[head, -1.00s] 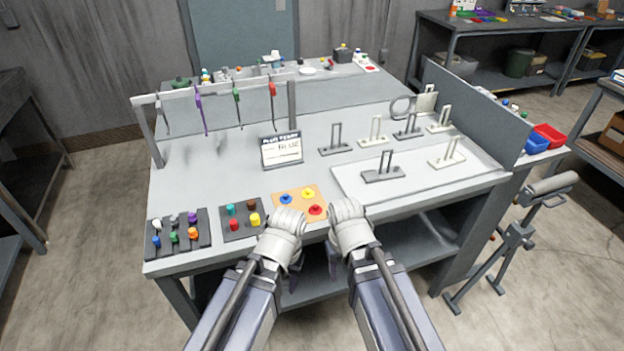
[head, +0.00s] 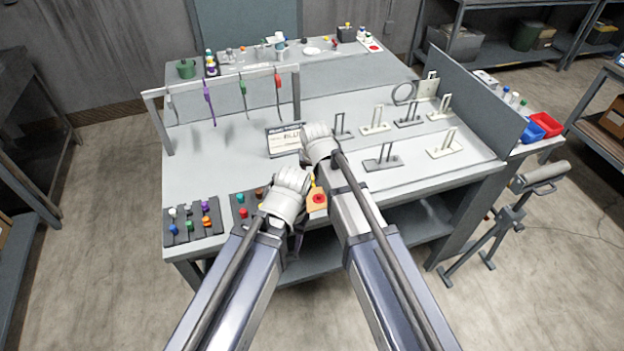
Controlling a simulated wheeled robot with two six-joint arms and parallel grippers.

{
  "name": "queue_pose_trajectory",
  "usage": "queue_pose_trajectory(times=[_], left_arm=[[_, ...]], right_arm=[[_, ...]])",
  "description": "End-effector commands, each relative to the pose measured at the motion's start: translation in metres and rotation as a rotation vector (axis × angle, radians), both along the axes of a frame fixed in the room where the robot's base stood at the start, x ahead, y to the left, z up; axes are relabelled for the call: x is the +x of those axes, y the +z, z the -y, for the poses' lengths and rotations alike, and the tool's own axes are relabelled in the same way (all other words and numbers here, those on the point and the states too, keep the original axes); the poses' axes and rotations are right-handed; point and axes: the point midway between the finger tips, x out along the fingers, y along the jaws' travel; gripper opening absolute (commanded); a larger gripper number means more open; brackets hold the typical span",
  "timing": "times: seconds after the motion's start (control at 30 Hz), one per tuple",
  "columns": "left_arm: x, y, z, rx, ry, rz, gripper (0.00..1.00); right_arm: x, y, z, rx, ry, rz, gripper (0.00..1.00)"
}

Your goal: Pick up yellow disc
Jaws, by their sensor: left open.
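The orange board (head: 312,207) lies at the front of the workbench, largely covered by my arms. A red disc (head: 319,198) shows on it. Only a small sliver of the yellow disc (head: 313,181) seems to show between my two wrists, and the rest is hidden. My left gripper (head: 298,242) is open. Its dark fingers show only in part below the pale wrist, at the bench's front edge left of the board. My right wrist is farther in over the bench, beyond the board, and its fingers are hidden.
Dark trays with coloured knobs (head: 193,224) lie at the front left. A sign card (head: 284,140) stands behind my wrists. A rail (head: 225,83) with hanging coloured tools is at the back left. Several upright stands (head: 383,160) fill the right side. A grey panel (head: 475,95) bounds the right.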

Motion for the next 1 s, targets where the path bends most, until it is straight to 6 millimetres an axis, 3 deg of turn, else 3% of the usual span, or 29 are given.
queue_pose_trajectory(times=[0.4, 0.67, 1.0], left_arm=[[0.0, -0.026, 0.0, 0.0, 0.001, 0.0, 0.5], [0.0, -0.029, 0.0, 0.0, 0.001, 0.0, 0.5], [0.0, -0.065, 0.0, 0.0, 0.001, 0.0, 0.5]], right_arm=[[0.01, -0.026, 0.0, -0.001, 0.0, -0.001, 0.54], [0.012, -0.029, 0.0, -0.001, 0.0, -0.002, 0.54], [0.031, -0.065, -0.004, -0.001, 0.0, -0.002, 0.54]])
